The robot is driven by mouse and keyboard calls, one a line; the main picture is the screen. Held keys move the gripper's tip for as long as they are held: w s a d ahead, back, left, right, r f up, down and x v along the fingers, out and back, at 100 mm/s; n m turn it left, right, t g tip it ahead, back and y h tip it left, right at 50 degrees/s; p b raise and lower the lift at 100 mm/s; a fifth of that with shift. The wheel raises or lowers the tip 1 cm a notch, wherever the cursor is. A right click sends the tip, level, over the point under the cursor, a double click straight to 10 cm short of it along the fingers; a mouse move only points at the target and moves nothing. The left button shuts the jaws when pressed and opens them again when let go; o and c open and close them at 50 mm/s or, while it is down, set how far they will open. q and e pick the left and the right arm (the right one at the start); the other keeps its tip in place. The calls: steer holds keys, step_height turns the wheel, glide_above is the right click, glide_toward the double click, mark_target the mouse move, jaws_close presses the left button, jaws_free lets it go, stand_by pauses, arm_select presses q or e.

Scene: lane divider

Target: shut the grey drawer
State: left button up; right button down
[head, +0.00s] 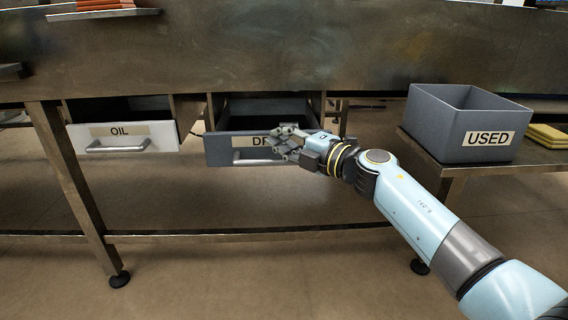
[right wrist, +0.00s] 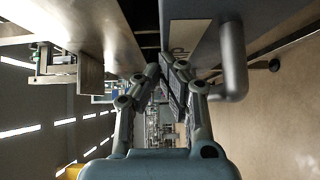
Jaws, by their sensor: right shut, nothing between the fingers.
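The grey drawer (head: 222,149) hangs under the metal bench and stands open, with its dark inside showing behind the front. Its label is partly covered by my right gripper (head: 284,143), which is shut and empty in front of the right part of the drawer front. In the right wrist view the shut fingers (right wrist: 166,75) are close beside the grey drawer front (right wrist: 200,55) and its bar handle (right wrist: 233,60). I cannot tell whether they touch it. My left gripper is not in view.
A white drawer (head: 124,137) labelled OIL is also open, to the left. A grey bin (head: 431,125) labelled USED and yellow sponges or cloths (head: 548,135) stand on a side shelf at the right. A metal bench leg (head: 75,190) and a low crossbar (head: 250,236) are below.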

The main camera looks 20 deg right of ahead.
steer(key=w, duration=0.2)
steer(key=w+d+b, duration=0.1)
steer(key=w, duration=0.2)
steer(key=w+d, duration=0.1)
steer(key=w, duration=0.2)
steer(key=shift+d+f+b, duration=0.15)
steer(key=shift+d+b, duration=0.05)
steer(key=shift+b, duration=0.2)
steer(key=shift+w, duration=0.2)
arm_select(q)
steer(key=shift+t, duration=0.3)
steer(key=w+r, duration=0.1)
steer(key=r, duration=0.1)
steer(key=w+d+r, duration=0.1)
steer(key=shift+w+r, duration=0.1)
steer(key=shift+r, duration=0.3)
arm_select(e)
steer(key=shift+w+r, duration=0.1)
steer(key=shift+r, duration=0.1)
steer(key=shift+d+r, duration=0.1)
steer(key=shift+r, duration=0.05)
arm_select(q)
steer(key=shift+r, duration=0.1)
